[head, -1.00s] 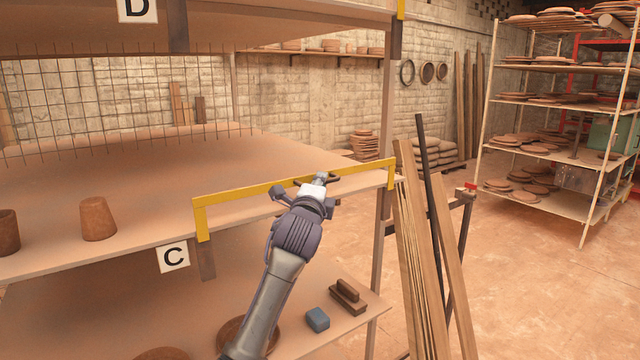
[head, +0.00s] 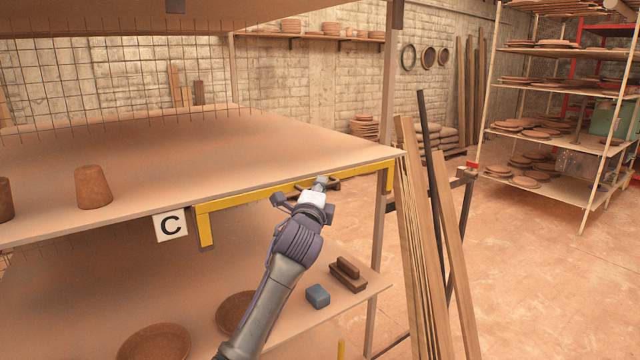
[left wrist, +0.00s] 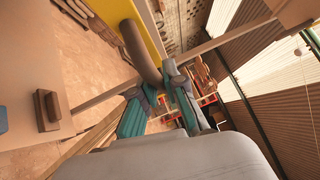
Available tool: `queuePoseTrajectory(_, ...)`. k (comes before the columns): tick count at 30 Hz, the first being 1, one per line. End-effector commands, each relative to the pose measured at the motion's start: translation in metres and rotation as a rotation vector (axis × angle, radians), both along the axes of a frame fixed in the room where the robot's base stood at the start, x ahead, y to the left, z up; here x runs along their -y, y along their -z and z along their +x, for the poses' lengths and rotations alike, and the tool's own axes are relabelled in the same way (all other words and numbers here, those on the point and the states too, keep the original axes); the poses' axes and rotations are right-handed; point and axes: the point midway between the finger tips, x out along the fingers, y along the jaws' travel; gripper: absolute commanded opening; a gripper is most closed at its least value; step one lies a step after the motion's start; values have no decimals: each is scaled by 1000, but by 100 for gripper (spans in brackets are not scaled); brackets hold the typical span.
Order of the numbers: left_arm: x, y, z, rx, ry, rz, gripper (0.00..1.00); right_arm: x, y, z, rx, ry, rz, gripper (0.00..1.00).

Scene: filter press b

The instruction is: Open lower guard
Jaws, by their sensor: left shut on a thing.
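The lower guard is a yellow bar (head: 250,199) with a short bent-down end on each side, on the front of the shelf marked C. It hangs just below the front edge of that shelf. My left gripper (head: 320,184) is at the right half of the bar, shut on the guard's dark handle. In the left wrist view the handle (left wrist: 140,52) runs to the teal fingers (left wrist: 160,103), beside the yellow bar (left wrist: 145,22). The exact finger contact is partly hidden. My right gripper is not in view.
Shelf C (head: 225,160) carries brown clay pots (head: 93,188). The shelf below holds round plates (head: 155,343), a blue block (head: 317,296) and a brown wooden float (head: 348,275). Wooden planks (head: 425,235) lean close to the right of the guard.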

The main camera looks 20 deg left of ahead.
Motion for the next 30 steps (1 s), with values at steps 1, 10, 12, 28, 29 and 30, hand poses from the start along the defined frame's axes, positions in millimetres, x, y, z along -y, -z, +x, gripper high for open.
queuePoseTrajectory(1,0,0,0,-1,0,0,0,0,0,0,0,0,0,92)
queuePoseTrajectory(10,0,-1,0,1,0,-1,37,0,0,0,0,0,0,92)
queuePoseTrajectory(12,0,-1,0,1,0,-1,37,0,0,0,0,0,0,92)
queuePoseTrajectory(28,6,6,-48,3,2,2,37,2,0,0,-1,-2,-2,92)
queuePoseTrajectory(29,6,7,-55,2,2,0,37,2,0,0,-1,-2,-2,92)
queuePoseTrajectory(30,8,8,-63,3,2,1,37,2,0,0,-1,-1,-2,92)
